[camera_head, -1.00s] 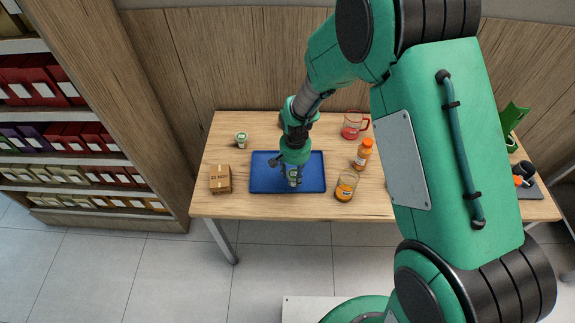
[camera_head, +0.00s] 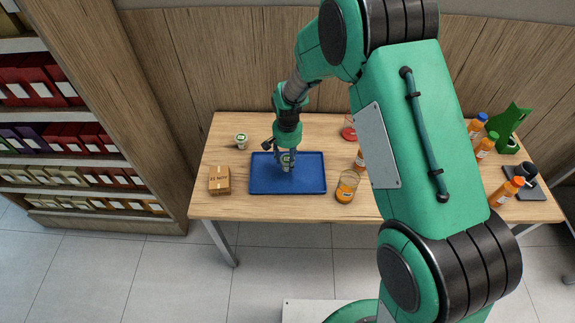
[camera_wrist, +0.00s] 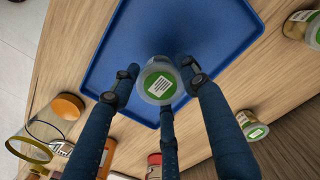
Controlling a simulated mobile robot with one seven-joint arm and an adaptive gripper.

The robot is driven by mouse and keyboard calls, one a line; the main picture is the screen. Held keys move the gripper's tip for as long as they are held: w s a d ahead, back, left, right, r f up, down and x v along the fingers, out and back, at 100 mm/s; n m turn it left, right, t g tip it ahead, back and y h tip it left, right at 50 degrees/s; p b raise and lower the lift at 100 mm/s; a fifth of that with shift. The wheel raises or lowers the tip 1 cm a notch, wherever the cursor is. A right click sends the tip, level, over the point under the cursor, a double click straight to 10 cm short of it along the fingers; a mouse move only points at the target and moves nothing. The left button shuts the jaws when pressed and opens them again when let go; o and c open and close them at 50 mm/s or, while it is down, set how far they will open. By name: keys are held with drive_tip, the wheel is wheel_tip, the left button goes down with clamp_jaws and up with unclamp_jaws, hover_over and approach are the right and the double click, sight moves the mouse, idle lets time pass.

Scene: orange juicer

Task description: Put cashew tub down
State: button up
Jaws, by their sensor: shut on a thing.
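The cashew tub (camera_wrist: 160,80) is a small clear tub with a green and white label. It sits between the fingers of my gripper (camera_wrist: 160,92) in the wrist view, over the blue tray (camera_wrist: 225,20). In the head view my gripper (camera_head: 287,165) points down over the upper middle of the blue tray (camera_head: 308,185), with the tub (camera_head: 287,160) partly hidden by the fingers. My gripper is shut on the tub. I cannot tell whether the tub's base touches the tray.
A glass of orange juice (camera_head: 346,187) stands right of the tray. Several orange bottles (camera_head: 507,190) and a green juicer (camera_head: 512,125) are at the table's right end.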

sight(287, 159)
drive_tip(key=shift+f+b, duration=0.45)
drive_tip(key=shift+f, duration=1.2)
drive_tip(key=shift+f, duration=0.15)
drive_tip(key=o, duration=1.3)
drive_tip(key=shift+c, duration=0.2)
wheel_tip(287, 159, up, 12)
drive_tip(key=p, duration=0.2)
drive_tip(key=shift+p, duration=0.4)
drive_tip(key=shift+r, duration=0.25)
